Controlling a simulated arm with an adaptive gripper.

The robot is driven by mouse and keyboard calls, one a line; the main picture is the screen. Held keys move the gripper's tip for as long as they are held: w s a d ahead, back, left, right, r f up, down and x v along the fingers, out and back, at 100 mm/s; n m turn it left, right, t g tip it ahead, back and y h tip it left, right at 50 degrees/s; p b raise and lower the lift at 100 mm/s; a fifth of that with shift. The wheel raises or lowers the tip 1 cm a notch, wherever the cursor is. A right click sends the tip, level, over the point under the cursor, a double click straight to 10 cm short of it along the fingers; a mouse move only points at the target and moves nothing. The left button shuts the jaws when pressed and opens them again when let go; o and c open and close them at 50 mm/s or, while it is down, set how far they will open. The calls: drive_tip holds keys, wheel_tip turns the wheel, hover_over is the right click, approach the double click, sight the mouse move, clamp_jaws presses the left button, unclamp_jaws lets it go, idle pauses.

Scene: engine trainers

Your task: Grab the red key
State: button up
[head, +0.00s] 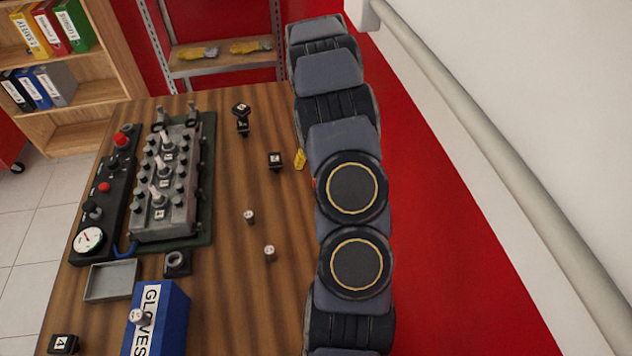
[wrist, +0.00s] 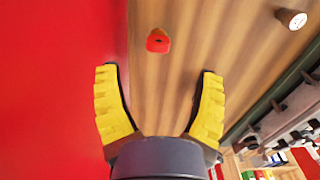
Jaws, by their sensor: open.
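The red key (wrist: 158,40) lies on the wooden table in the wrist view, with a dark spot on its top. It is beyond the fingertips, roughly centred between them and apart from both. My gripper (wrist: 158,75) is open and empty, its two yellow fingers spread. In the head view, only a yellow finger (head: 300,159) shows past my arm, over the table's right edge. A small red bit (head: 314,182) shows beside my arm there, perhaps the key; the arm hides the rest.
The table (head: 225,285) holds an engine block (head: 165,180), a gauge panel (head: 88,238), a grey tray (head: 110,280) and a blue gloves box (head: 160,315). Small numbered parts (head: 275,161) stand mid-table. A red floor and white wall (head: 540,90) lie right.

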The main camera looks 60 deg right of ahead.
drive_tip(key=shift+s+d+f, duration=0.1)
drive_tip(key=shift+d+f, duration=0.2)
drive_tip(key=shift+f, duration=0.15)
wheel_tip(320, 180, down, 7)
drive_tip(key=shift+a+f, duration=0.15)
drive_tip(key=shift+f, duration=0.05)
drive_tip(key=c, duration=1.1)
